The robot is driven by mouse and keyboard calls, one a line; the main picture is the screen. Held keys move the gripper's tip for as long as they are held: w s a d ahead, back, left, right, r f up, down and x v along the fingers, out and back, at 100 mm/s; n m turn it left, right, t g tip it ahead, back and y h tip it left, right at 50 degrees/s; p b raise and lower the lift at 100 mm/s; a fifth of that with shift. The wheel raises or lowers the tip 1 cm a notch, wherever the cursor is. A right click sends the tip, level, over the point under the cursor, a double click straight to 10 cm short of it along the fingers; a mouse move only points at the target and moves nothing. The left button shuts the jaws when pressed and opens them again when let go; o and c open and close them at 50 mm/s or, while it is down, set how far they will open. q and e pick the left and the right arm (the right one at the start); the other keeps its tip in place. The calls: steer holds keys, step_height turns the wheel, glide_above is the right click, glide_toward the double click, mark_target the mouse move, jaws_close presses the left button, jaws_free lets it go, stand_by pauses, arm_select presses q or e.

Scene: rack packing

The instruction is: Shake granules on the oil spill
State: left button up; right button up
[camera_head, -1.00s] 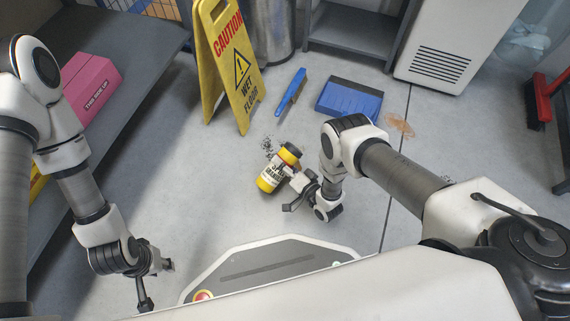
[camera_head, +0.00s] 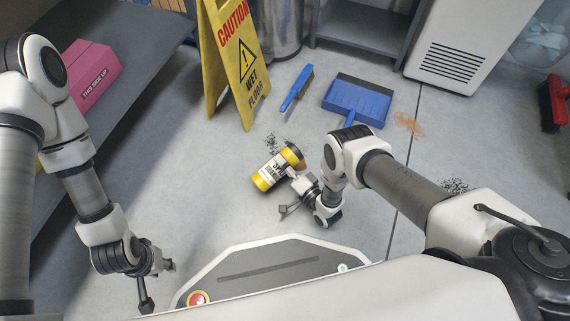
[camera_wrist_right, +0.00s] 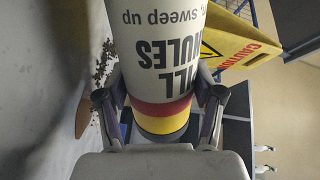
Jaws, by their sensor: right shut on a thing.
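My right gripper (camera_head: 297,191) is shut on a yellow canister (camera_head: 272,172) with a white label and a dark end. The canister is tilted, its dark end toward the upper right. In the right wrist view the fingers (camera_wrist_right: 160,115) sit on both sides of the canister (camera_wrist_right: 160,50), near its red and yellow bands; its far end is out of frame. Dark granules (camera_head: 274,142) lie on the floor just beyond the canister. An orange-brown stain (camera_head: 408,124) lies further right; I cannot tell whether it is oil. My left gripper (camera_head: 158,284) is open and empty at lower left.
A yellow caution sign (camera_head: 237,65) stands behind the canister. A blue brush (camera_head: 297,88) and blue dustpan (camera_head: 358,101) lie on the floor. More dark specks (camera_head: 456,186) show beside my right arm. A grey shelf (camera_head: 130,95) with a pink box (camera_head: 90,75) is at left.

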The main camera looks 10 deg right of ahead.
mark_target(287, 158)
steer(key=shift+d+r+n+g+h+p, duration=0.3)
steer(key=shift+r+n+p, duration=0.3)
steer(key=shift+p, duration=0.35)
steer(key=shift+d+r+n+g+h+p, duration=0.15)
steer(key=shift+r+n+g+p, duration=0.3)
steer(key=shift+p, duration=0.55)
steer(key=shift+d+r+n+g+h+p, duration=0.1)
steer(key=shift+r+n+g+h+p, duration=0.15)
steer(key=shift+r+n+p, duration=0.55)
steer(key=r+p, duration=0.1)
steer(key=p, duration=0.1)
steer(key=d+r+n+g+h+p, duration=0.1)
steer(key=p, duration=0.1)
steer(key=r+n+h+p, duration=0.1)
steer(key=p, duration=0.1)
steer(key=shift+s+d+r, duration=0.15)
steer(key=shift+d+r, duration=0.05)
steer(key=shift+d, duration=0.05)
steer(key=r+p, duration=0.1)
steer(key=d+r+n+g+h+p, duration=0.1)
steer(key=p, duration=0.1)
steer(key=shift+s+n, duration=0.1)
steer(key=shift+n, duration=0.15)
steer(key=shift+d+r+h, duration=0.1)
steer(key=shift+r+h, duration=0.05)
steer(key=shift+h, duration=0.25)
